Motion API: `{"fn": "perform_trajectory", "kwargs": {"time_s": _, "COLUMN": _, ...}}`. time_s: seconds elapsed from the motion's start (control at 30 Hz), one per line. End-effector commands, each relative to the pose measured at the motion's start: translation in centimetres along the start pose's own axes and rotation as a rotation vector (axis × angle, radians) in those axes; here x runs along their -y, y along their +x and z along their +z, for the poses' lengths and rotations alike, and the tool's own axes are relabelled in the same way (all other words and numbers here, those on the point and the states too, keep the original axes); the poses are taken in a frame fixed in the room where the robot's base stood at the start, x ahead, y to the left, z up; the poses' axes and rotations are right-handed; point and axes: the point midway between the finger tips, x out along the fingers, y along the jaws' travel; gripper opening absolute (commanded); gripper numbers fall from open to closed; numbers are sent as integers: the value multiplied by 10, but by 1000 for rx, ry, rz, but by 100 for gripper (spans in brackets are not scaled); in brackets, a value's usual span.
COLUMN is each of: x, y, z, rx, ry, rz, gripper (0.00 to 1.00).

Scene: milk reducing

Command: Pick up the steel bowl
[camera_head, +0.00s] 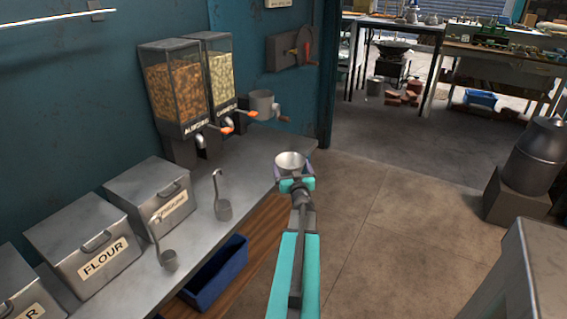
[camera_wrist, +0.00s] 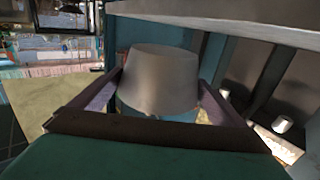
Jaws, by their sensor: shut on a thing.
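The steel bowl (camera_head: 291,162) is a small shiny metal bowl at the end of my arm, open side up in the head view. My gripper (camera_head: 293,176) is shut on it, near the counter's right edge. In the wrist view the bowl (camera_wrist: 160,80) fills the middle, with a dark finger of my gripper (camera_wrist: 160,100) on each side of it. In the head view the bowl appears above and beyond the counter edge; its exact height is unclear.
The metal counter (camera_head: 205,245) carries a flour bin (camera_head: 88,245), two ladles, almond and other dispensers (camera_head: 180,90), and a grinder (camera_head: 263,103). A blue tray (camera_head: 215,275) sits below. A dark metal can (camera_head: 538,155) stands at right. The floor (camera_head: 400,225) between is clear.

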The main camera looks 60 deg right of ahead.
Motion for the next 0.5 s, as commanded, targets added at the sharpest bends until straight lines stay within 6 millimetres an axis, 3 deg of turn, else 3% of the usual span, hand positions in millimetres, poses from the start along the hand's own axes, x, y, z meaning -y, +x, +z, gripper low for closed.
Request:
{"fn": "perform_trajectory", "kwargs": {"time_s": 0.2, "x": -11, "y": -20, "z": -2, "rx": 0, "ry": -1, "rz": -1, "gripper": 70}}
{"fn": "perform_trajectory", "kwargs": {"time_s": 0.5, "x": -15, "y": -26, "z": -3, "rx": 0, "ry": 1, "rz": -2, "gripper": 70}}
